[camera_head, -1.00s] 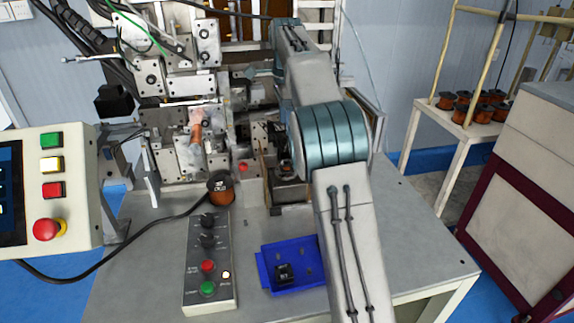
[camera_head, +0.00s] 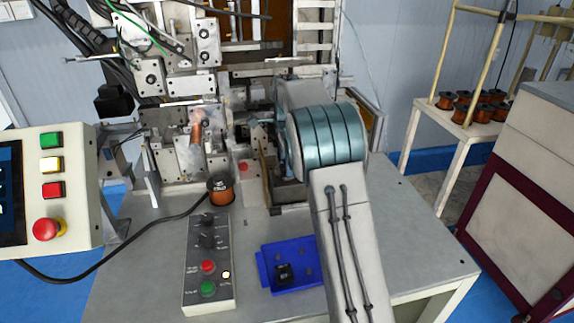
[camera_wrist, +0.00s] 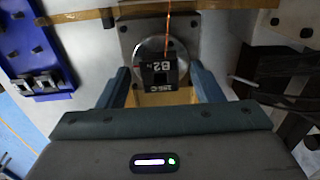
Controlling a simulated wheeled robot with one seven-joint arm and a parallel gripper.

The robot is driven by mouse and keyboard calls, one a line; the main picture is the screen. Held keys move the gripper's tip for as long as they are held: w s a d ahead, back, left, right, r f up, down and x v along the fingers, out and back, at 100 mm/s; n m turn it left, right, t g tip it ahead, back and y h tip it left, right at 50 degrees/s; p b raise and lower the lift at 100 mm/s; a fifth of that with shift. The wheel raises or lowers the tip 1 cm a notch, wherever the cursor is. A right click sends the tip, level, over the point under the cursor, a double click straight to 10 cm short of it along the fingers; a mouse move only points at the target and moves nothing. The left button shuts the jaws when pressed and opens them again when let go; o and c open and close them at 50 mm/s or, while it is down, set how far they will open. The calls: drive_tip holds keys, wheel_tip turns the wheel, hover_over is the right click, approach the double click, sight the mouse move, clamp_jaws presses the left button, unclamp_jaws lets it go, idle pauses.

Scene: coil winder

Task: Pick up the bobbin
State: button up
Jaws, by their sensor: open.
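In the wrist view, a black square-faced piece with a white label, which looks like the bobbin (camera_wrist: 163,70), sits in front of a round metal disc (camera_wrist: 150,47). A thin copper wire runs up from it. My gripper (camera_wrist: 161,76) is open, with one blue finger on each side of this piece. I cannot tell whether the fingers touch it. In the head view, my arm hides most of this spot at the machine. A copper-wound spool with a black top (camera_head: 221,190) stands on the table, left of my arm.
A blue tray (camera_head: 262,284) with small parts lies in front, left of my arm. A button box (camera_head: 208,262) is beside it. The winding machine (camera_head: 190,110) fills the back. A control panel (camera_head: 50,190) stands at the left. A side table (camera_head: 465,130) holds several copper spools.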

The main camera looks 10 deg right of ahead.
drive_tip(key=shift+f, duration=0.15)
drive_tip(key=c, duration=1.1)
wheel_tip(320, 180, up, 10)
drive_tip(key=shift+r, duration=0.1)
